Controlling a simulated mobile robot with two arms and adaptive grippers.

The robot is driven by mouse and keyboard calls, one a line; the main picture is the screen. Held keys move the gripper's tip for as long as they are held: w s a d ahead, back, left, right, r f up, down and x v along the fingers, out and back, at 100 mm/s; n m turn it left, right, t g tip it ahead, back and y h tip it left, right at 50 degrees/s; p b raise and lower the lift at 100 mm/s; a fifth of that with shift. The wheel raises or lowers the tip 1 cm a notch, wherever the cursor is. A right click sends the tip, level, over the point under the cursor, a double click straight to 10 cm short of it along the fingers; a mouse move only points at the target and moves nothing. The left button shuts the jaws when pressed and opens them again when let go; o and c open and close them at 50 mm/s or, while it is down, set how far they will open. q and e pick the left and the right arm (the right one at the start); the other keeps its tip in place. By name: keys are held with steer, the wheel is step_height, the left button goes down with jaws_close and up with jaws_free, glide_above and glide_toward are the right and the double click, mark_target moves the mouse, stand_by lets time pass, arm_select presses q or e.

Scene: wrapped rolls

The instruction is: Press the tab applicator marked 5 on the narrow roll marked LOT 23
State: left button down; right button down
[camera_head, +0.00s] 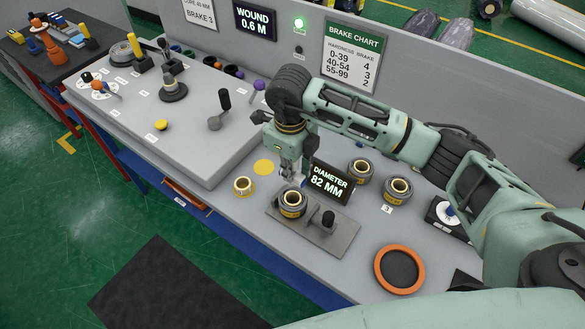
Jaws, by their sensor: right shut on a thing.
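My right gripper (295,184) is shut on a grey roll with a gold core (291,209), at its upper rim. The roll sits on a grey plate (343,238) with a black knob, in front of a display reading DIAMETER 82 MM (331,183). Two similar rolls stand to the right, one farther back (359,175) and one nearer (396,195). I cannot read LOT 23 on any roll. Yellow-handled tools (141,60) stand on the raised grey panel at left; no applicator marked 5 is readable. My left gripper is out of view.
An orange-rimmed ring (380,273) lies at the front right. A black lever (224,99) stands on the panel. A grey wall with a BRAKE CHART (351,59) runs behind.

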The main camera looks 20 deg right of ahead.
step_height(320, 180, down, 8)
steer(key=b, duration=0.6)
steer(key=shift+r, duration=0.2)
steer(key=shift+f+b, duration=0.7)
steer(key=shift+b, duration=0.15)
stand_by(0.5)
steer(key=shift+s+f, duration=0.1)
steer(key=shift+f, duration=0.05)
stand_by(1.7)
steer(key=shift+r+p, duration=1.85)
steer(key=shift+r, duration=2.25)
